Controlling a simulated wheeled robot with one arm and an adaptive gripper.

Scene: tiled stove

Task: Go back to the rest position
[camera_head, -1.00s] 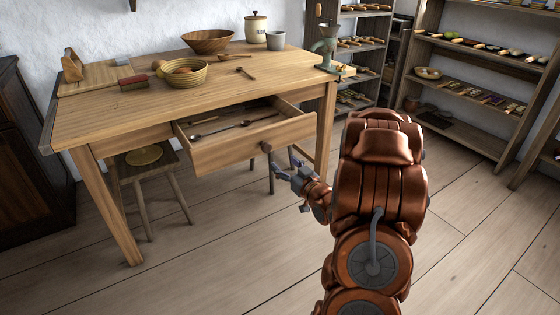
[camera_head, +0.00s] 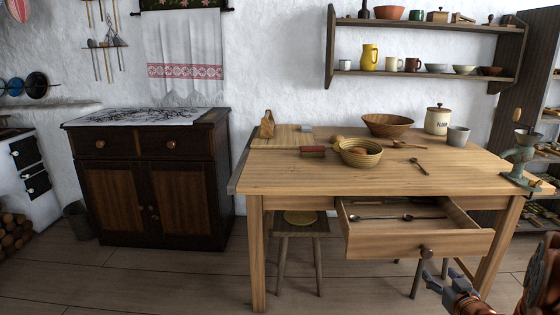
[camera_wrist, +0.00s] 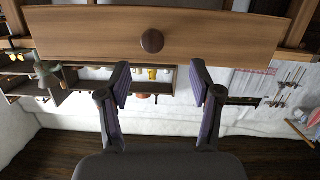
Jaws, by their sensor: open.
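My gripper (camera_head: 438,276) is at the lower right of the head view, in front of the table's open drawer (camera_head: 405,246), close to its round dark knob (camera_head: 426,252). In the wrist view my gripper (camera_wrist: 160,70) has its two fingers spread with nothing between them. The picture there is upside down, with the drawer front (camera_wrist: 220,29) across the top and the knob (camera_wrist: 152,41) just beyond the fingertips. The fingers appear apart from the knob. Spoons (camera_head: 375,217) lie in the drawer. Most of my arm is cut off by the right edge.
The wooden table (camera_head: 300,181) carries bowls, a flour jar (camera_head: 437,119), a grey cup (camera_head: 458,136) and a grinder (camera_head: 522,157). A stool (camera_head: 300,226) stands partly under it. A dark cabinet (camera_head: 150,180) is on the left. The floor (camera_head: 190,277) in front is clear.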

